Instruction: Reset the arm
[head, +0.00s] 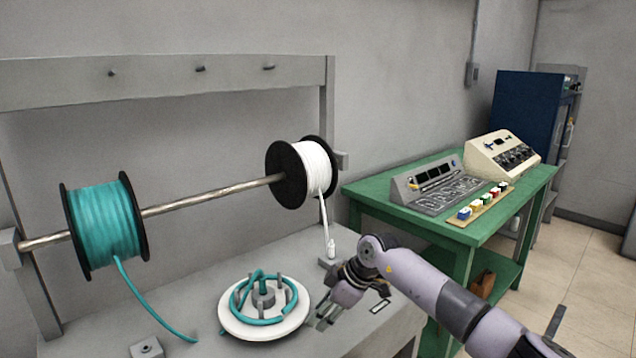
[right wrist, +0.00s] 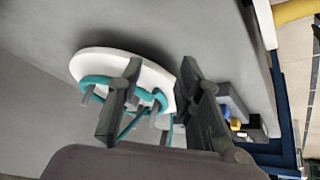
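My right arm (head: 425,285) comes in from the lower right in the head view. Its gripper (head: 322,320) is above the grey bench, just right of a round white plate (head: 235,326). Several grey pegs stand on the plate, with a teal cable (head: 240,292) wound loosely among them. In the right wrist view the two dark fingers of the gripper (right wrist: 160,66) are apart, and no held thing shows between them. The white plate (right wrist: 98,58) and teal cable lie beyond the fingers. My left gripper is not in view.
A teal spool (head: 103,220) and a white spool (head: 318,165) hang on a metal rod (head: 215,195) over the grey bench (head: 200,295). A small block (head: 147,348) lies at the front. A green table (head: 400,200) with control panels (head: 440,183) stands right.

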